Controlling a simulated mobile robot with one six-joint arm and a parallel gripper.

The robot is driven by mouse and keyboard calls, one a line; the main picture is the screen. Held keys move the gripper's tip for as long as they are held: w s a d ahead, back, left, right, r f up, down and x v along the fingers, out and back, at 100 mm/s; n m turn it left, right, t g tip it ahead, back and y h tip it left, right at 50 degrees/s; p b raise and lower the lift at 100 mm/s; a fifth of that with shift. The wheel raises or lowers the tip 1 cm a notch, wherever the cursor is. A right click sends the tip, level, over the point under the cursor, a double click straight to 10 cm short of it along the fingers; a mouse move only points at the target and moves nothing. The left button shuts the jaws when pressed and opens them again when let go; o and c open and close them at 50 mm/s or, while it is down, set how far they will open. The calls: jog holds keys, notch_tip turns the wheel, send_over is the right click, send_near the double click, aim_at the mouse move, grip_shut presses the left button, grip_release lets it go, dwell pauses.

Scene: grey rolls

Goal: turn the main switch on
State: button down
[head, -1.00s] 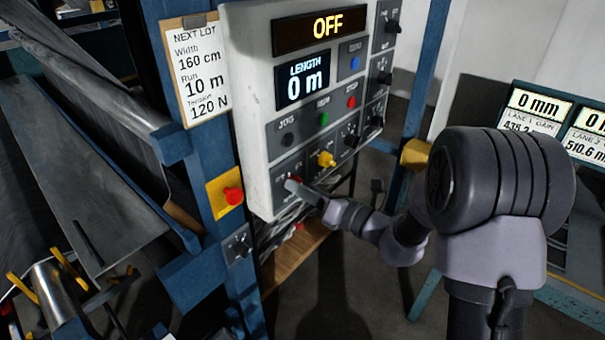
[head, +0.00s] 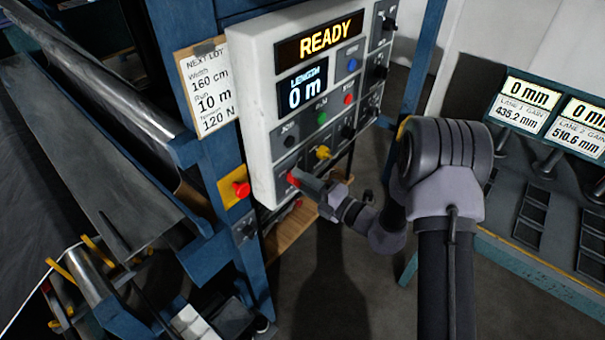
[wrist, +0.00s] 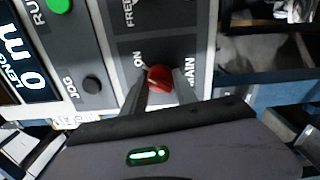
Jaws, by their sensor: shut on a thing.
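The red main switch (wrist: 159,79) sits on a dark plate marked MAIN and ON in the wrist view. My gripper (wrist: 160,88) is shut on its red knob, one finger on each side. In the head view the gripper (head: 301,181) is at the lower left of the white control panel (head: 258,110), with a bit of the red switch (head: 292,180) showing at its tip. The panel's upper display (head: 325,39) reads READY in yellow. The switch's exact angle is partly hidden by the fingers.
A yellow selector (head: 322,153), a green button (head: 321,118) and a black JOG button (head: 290,141) are close by. A red stop button on a yellow plate (head: 239,189) is on the blue post to the left. A lane gain console (head: 545,115) stands at the right.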

jog(key=shift+m+p, duration=0.45)
jog(key=shift+m, duration=0.15)
jog(key=c, duration=1)
grip_release()
jog(key=shift+o, duration=0.2)
jog(key=v, duration=1.7)
jog(key=shift+s, duration=0.2)
jog(key=shift+d, duration=0.15)
